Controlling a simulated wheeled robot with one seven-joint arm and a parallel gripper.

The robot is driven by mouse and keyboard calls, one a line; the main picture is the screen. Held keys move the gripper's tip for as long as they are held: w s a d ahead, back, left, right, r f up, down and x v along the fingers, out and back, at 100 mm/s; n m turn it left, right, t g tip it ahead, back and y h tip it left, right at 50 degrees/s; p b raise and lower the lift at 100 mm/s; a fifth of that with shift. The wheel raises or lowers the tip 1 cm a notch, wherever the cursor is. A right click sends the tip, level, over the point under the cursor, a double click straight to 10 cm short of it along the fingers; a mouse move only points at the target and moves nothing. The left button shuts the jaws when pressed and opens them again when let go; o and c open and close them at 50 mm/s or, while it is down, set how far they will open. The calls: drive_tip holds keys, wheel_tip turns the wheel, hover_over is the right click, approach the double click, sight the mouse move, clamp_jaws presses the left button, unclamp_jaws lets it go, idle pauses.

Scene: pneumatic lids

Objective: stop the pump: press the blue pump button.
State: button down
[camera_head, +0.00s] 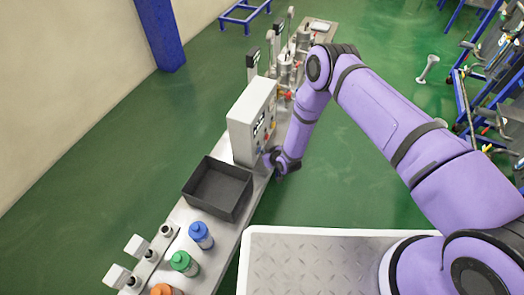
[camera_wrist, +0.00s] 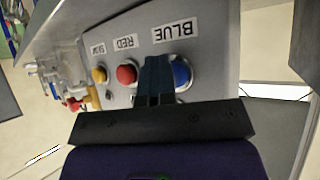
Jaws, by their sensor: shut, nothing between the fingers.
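The blue pump button (camera_wrist: 182,73) is round and sits on a grey panel face under an upside-down label reading BLUE (camera_wrist: 176,31). My gripper (camera_wrist: 156,62) is shut and empty, its dark fingers pointing at the panel. In the wrist view the fingertips lie between the blue button and the red button (camera_wrist: 126,75), covering the blue button's left edge. I cannot tell whether they touch the button or the panel. In the head view my gripper (camera_head: 268,158) is at the lower right of the white control box (camera_head: 246,128); the blue button is hidden there.
A yellow button (camera_wrist: 99,75) sits left of the red one. On the bench (camera_head: 225,232) stand a black open tray (camera_head: 205,200), blue (camera_head: 201,235) and green (camera_head: 184,263) bottles, and lidded metal vessels (camera_head: 287,68) beyond the box.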

drive_tip(key=shift+d+r, duration=0.1)
drive_tip(key=shift+r, duration=0.05)
drive_tip(key=s+d, duration=0.2)
drive_tip(key=d, duration=0.3)
drive_tip(key=shift+d, duration=0.4)
idle(0.4)
drive_tip(key=shift+s, duration=0.1)
